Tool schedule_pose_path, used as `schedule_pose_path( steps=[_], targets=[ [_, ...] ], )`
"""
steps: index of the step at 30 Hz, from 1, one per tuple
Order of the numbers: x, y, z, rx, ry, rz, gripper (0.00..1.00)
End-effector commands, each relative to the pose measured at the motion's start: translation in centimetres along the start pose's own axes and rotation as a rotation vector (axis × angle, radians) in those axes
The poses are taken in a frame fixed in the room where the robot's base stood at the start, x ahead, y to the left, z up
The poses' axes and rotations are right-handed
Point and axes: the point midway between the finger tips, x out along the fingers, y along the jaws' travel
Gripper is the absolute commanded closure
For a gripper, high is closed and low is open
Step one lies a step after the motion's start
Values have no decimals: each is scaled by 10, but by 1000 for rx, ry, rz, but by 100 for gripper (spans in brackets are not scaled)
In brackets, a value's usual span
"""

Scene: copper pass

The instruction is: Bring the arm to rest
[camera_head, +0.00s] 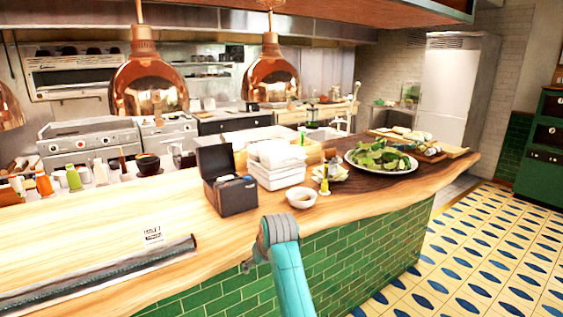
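My arm shows at the bottom centre of the head view as a teal link with a grey joint at its upper end, in front of the counter's green tiled face.
A wooden counter (215,232) runs across the view, with a black box (232,196), stacked white containers (277,160), a small bowl (301,197) and a plate of greens (381,158). Copper lamps (149,85) hang above. The patterned floor (480,262) at right is clear.

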Motion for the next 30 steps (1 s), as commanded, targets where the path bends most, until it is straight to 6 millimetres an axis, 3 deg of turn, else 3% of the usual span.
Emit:
schedule_pose_path(
  steps=[1, 6, 15, 23, 30],
  targets=[
    [17, 4, 23, 12, 8, 7, 15],
    [57, 15, 84, 43, 62, 32, 15],
    [99, 27, 199, 98, 154, 79, 15],
    [106, 29, 299, 138, 234, 120, 15],
    [90, 24, 387, 173, 307, 159, 15]
  ],
)
